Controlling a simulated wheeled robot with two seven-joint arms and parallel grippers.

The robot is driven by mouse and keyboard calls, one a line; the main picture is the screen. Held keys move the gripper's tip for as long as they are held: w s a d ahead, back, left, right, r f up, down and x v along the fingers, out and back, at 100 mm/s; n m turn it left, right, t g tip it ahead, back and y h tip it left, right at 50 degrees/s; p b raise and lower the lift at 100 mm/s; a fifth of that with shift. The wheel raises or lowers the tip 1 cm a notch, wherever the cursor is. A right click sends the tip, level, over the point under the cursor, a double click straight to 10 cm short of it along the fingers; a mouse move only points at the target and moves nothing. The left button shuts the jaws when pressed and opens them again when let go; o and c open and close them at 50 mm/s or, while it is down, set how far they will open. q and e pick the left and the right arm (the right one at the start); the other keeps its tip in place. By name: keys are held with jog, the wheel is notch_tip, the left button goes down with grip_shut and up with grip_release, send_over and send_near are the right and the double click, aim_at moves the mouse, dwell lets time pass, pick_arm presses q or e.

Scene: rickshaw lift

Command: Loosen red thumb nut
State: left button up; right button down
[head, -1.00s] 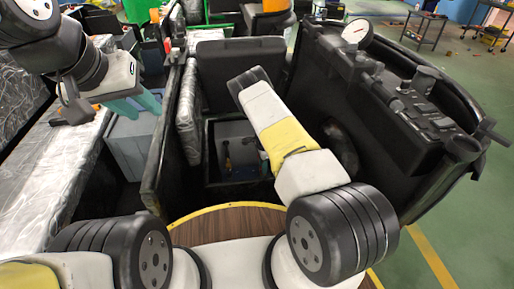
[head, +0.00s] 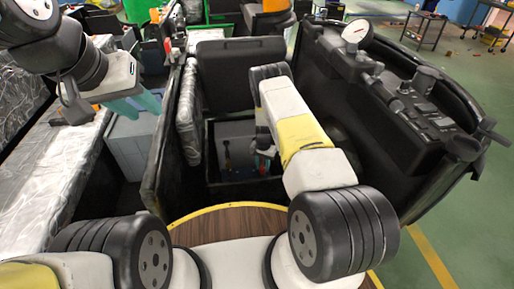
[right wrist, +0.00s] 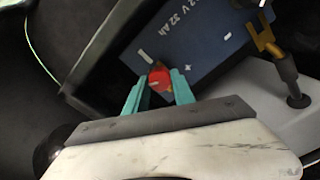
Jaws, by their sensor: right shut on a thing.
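The red thumb nut (right wrist: 159,77) sits at the edge of a battery with a dark blue label (right wrist: 205,45) in the right wrist view. My right gripper (right wrist: 158,88) has its teal fingers on either side of the nut, shut on it. In the head view my right gripper (head: 264,158) is down inside the open compartment (head: 243,190), partly hidden by my arm. My left gripper (head: 143,104) is over at the left, away from the compartment; its jaw gap is not clear.
A brass-coloured bracket (right wrist: 264,38) and a post stand at the right in the wrist view, and a thin teal wire (right wrist: 38,58) runs at the left. The compartment lies between a black side panel (head: 165,150) and the dashboard (head: 400,100).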

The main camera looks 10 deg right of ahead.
aim_at(263, 167)
jog(key=n, duration=1.1)
jog(key=shift+n, duration=1.7)
jog(key=c, duration=1.1)
grip_release()
jog(key=shift+o, duration=0.2)
notch_tip(263, 167, up, 8)
jog(key=shift+f, duration=0.1)
